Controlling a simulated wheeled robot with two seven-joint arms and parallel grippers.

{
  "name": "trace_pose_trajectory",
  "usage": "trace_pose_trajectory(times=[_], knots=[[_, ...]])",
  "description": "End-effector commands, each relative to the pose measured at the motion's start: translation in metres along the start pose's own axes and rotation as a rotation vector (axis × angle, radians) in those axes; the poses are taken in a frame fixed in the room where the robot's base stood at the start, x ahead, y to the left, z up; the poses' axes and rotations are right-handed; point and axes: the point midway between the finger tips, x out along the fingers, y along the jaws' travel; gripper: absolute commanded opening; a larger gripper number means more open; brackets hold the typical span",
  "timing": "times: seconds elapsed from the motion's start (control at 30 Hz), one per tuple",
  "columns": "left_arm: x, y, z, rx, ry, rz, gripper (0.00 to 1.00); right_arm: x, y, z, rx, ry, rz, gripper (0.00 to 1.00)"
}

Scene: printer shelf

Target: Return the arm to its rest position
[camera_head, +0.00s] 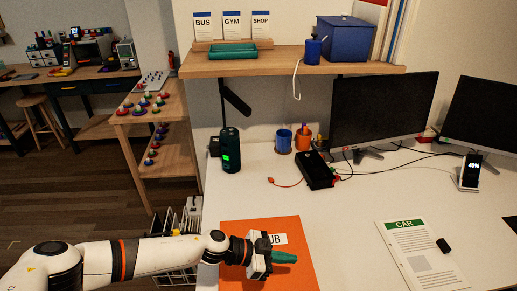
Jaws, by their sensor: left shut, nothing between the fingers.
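My left arm comes in from the lower left and reaches over the desk's front edge. My left gripper (271,256) is shut and empty, over an orange sheet or folder (236,278). A green piece (285,257) shows right at its tip; I cannot tell whether it is part of the fingers or a thing lying behind them. The gripper partly covers a white label ending in "UB" on the orange folder. My right gripper is not in view.
The white desk (355,220) has free room right of the folder. It holds a CAR sheet (409,250), a dark green cylinder (231,150), a black box (318,172), cups and monitors (384,108). A wooden shelf (300,67) hangs above. A wire rack (181,225) stands left of the desk.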

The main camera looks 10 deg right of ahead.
Motion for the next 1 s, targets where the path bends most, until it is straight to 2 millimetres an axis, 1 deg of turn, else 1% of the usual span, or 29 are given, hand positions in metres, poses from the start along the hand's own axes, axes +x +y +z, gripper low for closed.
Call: trace_pose_trajectory(times=[0.07, 0.17, 0.23, 0.3, 0.37, 0.4, 0.47, 0.5, 0.57, 0.6, 0.67, 0.7, 0.77, 0.8, 0.87, 0.9, 1.0], knots=[[0.004, -0.004, 0.003, -0.004, -0.017, 0.007, 0.0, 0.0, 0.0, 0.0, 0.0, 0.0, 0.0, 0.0], [0.02, -0.018, 0.02, -0.019, -0.091, 0.05, 0.0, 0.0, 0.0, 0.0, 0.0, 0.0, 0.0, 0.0], [0.033, -0.03, 0.042, -0.044, -0.175, 0.119, 0.0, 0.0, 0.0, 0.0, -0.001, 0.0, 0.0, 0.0], [0.039, -0.038, 0.067, -0.09, -0.258, 0.227, 0.0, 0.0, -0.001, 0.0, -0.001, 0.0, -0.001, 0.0], [0.035, -0.039, 0.085, -0.143, -0.311, 0.338, 0.0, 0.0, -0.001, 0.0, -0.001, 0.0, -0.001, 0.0], [0.028, -0.037, 0.093, -0.184, -0.33, 0.416, 0.0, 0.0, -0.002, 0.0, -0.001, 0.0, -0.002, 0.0], [0.011, -0.031, 0.097, -0.252, -0.335, 0.533, 0.0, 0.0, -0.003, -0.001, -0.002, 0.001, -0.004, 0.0], [-0.002, -0.027, 0.094, -0.303, -0.323, 0.609, 0.0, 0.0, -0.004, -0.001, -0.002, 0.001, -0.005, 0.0], [-0.026, -0.022, 0.084, -0.383, -0.286, 0.718, 0.0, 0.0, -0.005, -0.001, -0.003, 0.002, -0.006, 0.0], [-0.044, -0.021, 0.071, -0.439, -0.246, 0.786, 0.0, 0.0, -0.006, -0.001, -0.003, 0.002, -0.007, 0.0], [-0.074, -0.022, 0.047, -0.526, -0.168, 0.876, 0.0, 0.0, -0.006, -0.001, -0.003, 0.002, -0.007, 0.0], [-0.094, -0.027, 0.027, -0.585, -0.104, 0.929, 0.0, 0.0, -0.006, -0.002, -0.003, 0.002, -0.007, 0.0], [-0.125, -0.04, -0.004, -0.671, 0.003, 0.991, 0.0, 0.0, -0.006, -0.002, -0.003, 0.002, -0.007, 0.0], [-0.144, -0.052, -0.025, -0.722, 0.075, 1.02, 0.0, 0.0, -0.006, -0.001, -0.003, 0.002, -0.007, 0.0], [-0.169, -0.07, -0.05, -0.784, 0.176, 1.047, 0.0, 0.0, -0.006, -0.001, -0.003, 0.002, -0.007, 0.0], [-0.183, -0.082, -0.064, -0.818, 0.234, 1.057, 0.0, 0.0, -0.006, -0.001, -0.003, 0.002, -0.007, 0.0], [-0.21, -0.111, -0.09, -0.884, 0.352, 1.067, 0.0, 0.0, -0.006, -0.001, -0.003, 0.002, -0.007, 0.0]])
